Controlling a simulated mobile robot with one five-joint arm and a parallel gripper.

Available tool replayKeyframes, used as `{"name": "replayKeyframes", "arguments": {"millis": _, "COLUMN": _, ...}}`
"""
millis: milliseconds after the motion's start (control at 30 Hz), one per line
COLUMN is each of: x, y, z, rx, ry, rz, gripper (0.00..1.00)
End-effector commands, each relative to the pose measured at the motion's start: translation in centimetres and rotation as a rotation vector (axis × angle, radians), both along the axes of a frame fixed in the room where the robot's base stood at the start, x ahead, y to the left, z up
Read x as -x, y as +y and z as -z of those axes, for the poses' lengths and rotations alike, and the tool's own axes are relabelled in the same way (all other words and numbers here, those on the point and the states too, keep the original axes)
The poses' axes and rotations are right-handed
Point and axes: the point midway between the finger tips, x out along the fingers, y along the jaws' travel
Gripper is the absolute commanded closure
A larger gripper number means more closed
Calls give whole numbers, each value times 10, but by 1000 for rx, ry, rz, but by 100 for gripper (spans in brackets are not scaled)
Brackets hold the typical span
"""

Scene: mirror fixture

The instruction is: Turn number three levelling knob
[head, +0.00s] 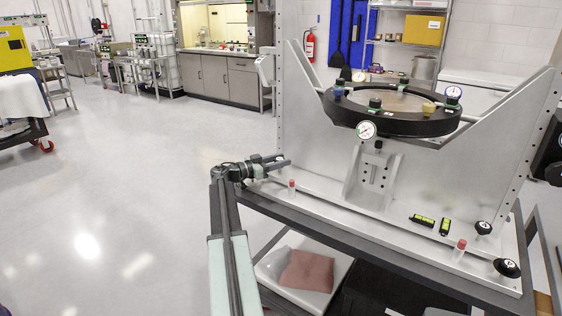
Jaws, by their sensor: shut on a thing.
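My gripper (274,163) reaches in from the lower left. It is at the left end of the fixture's metal base plate (335,202), and its jaws are shut on a small dark thing there, which appears to be a levelling knob. The jaws mostly hide it, and I cannot read a number on it. Two black levelling knobs with white marks stand at the right end of the plate: one farther back (483,228) and one at the front corner (507,268). Two yellow-green spirit levels, one (422,220) and another (445,227), lie near them.
Above the plate, a black mirror ring (395,122) carries dial gauges (366,131) and coloured knobs. Red-capped clear posts (460,250) stand on the plate. A dark frame (365,255) supports it, with a pink cloth (305,270) in a white tray below. Floor (120,190) at left is open.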

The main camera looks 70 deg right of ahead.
Motion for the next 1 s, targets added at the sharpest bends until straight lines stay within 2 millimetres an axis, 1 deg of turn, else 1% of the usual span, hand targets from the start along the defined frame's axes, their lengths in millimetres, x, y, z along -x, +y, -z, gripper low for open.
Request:
{"name": "replayKeyframes", "arguments": {"millis": 67, "x": 2, "y": 0, "z": 0, "rx": 1, "ry": 1, "rz": 4, "gripper": 100}}
{"name": "replayKeyframes", "arguments": {"millis": 100, "x": 2, "y": 0, "z": 0, "rx": 1, "ry": 1, "rz": 3, "gripper": 50}}
{"name": "replayKeyframes", "arguments": {"millis": 133, "x": 2, "y": 0, "z": 0, "rx": 1, "ry": 1, "rz": 3, "gripper": 42}}
{"name": "replayKeyframes", "arguments": {"millis": 167, "x": 1, "y": 0, "z": 0, "rx": 1, "ry": 1, "rz": 3, "gripper": 39}}
{"name": "replayKeyframes", "arguments": {"millis": 433, "x": 1, "y": 0, "z": 0, "rx": 1, "ry": 1, "rz": 1, "gripper": 39}}
{"name": "replayKeyframes", "arguments": {"millis": 500, "x": -2, "y": 3, "z": 0, "rx": 1, "ry": 1, "rz": 0, "gripper": 39}}
{"name": "replayKeyframes", "arguments": {"millis": 567, "x": -7, "y": 10, "z": 0, "rx": 1, "ry": 1, "rz": -1, "gripper": 39}}
{"name": "replayKeyframes", "arguments": {"millis": 800, "x": -37, "y": 46, "z": 0, "rx": 1, "ry": 1, "rz": -1, "gripper": 39}}
{"name": "replayKeyframes", "arguments": {"millis": 900, "x": -45, "y": 55, "z": 0, "rx": 1, "ry": 1, "rz": 1, "gripper": 39}}
{"name": "replayKeyframes", "arguments": {"millis": 1000, "x": -48, "y": 59, "z": 0, "rx": 1, "ry": 1, "rz": 1, "gripper": 39}}
